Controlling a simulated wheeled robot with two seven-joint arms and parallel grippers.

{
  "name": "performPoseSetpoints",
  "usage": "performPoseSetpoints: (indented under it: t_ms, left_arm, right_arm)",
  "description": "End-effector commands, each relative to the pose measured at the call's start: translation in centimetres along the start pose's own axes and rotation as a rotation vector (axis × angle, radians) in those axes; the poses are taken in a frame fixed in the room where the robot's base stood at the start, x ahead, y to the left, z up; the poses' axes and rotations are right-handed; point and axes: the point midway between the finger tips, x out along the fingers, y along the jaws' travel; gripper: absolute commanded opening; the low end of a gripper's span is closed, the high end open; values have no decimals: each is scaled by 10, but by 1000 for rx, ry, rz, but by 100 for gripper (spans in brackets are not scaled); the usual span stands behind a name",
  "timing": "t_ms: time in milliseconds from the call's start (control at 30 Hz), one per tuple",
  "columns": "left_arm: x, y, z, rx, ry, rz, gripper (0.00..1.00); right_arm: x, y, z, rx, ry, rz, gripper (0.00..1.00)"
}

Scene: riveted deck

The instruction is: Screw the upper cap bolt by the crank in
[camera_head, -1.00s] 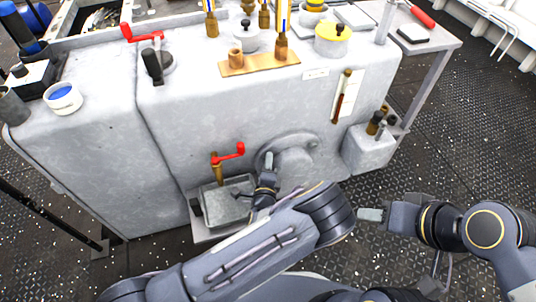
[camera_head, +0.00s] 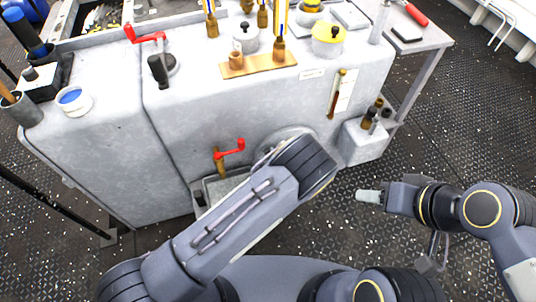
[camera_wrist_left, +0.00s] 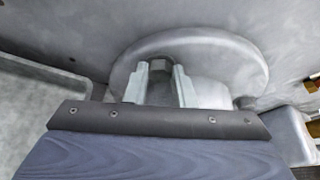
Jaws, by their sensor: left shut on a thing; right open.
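The round grey cover (camera_head: 283,138) on the front of the machine is mostly hidden by my left arm in the head view. In the left wrist view the same cover (camera_wrist_left: 235,62) fills the upper middle. A dark hex-headed cap bolt (camera_wrist_left: 160,66) stands between the fingertips of my left gripper (camera_wrist_left: 158,82), which is shut on it. In the head view the left gripper is hidden behind my arm. The red crank (camera_head: 231,150) on a brass stem is left of the cover. My right gripper (camera_head: 370,196) is open and empty, over the floor to the right.
A grey tray (camera_head: 208,196) sits below the crank, partly behind my left arm. A grey box (camera_head: 362,142) with brass fittings juts out at right. Another red crank (camera_head: 146,36) and several fittings stand on the machine top. The floor at right is clear.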

Motion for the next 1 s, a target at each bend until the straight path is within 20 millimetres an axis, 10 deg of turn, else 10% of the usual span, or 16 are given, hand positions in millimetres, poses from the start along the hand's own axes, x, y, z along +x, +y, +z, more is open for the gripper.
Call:
performPoseSetpoints:
  t_ms: [1000]
  left_arm:
    - [-1,-6,-5,644,4,265,0]
  right_arm:
    - [9,4,5,0,0,0,45]
